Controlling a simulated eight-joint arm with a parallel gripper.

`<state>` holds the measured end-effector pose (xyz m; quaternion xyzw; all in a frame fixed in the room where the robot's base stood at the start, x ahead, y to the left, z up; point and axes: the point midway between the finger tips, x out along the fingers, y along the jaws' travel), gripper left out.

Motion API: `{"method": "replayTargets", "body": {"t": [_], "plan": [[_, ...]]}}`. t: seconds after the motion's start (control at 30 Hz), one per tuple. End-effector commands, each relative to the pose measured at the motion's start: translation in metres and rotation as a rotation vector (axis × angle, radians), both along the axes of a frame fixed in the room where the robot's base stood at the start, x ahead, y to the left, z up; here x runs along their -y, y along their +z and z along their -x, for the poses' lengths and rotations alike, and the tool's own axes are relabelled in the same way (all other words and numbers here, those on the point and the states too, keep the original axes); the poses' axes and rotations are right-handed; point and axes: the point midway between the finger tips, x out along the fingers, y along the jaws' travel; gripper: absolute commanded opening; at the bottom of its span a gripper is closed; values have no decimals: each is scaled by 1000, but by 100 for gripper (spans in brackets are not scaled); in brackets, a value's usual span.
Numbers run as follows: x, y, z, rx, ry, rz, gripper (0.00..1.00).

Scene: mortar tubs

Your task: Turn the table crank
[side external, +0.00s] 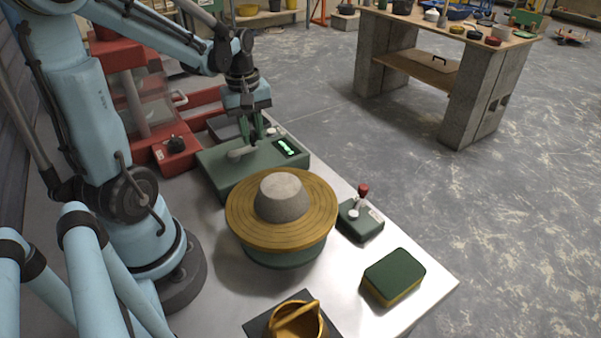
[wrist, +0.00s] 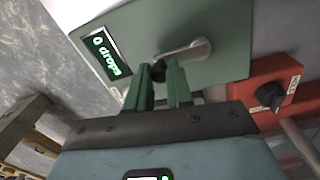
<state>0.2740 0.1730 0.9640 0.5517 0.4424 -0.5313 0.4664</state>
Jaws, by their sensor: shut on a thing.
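The table crank (wrist: 185,53) is a pale metal arm with a dark knob on top of a green box (wrist: 215,20). In the side view the crank (side external: 240,152) lies across the box (side external: 225,175). My gripper (wrist: 160,76) is shut on the dark knob at the crank's end, with a green finger on either side; the fingers partly hide the knob. In the side view my gripper (side external: 257,132) reaches down over the box from above. The box's display (wrist: 107,54) reads "0 drops". A round brass-coloured table (side external: 315,222) stands beside the box and carries a grey mortar cone (side external: 281,196).
A red machine (side external: 175,155) with a dark knob stands behind the box. A small green box with a red-topped lever (side external: 362,200), a green and yellow sponge (side external: 394,278) and a yellow tub (side external: 300,322) are nearer the front. A concrete-legged bench (side external: 480,100) stands apart.

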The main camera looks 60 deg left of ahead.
Motion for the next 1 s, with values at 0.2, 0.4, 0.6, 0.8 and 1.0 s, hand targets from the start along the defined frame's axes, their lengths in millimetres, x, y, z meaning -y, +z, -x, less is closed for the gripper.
{"method": "replayTargets", "body": {"t": [0.2, 0.4, 0.6, 0.8, 1.0], "plan": [[4, 0, 1, -1, -86, 0, 0], [12, 0, 2, -1, -239, 0, 0], [20, 0, 6, -2, -427, 1, 0], [28, 0, 10, -1, -618, 0, 0], [35, 0, 17, -1, -808, 1, 0]]}}
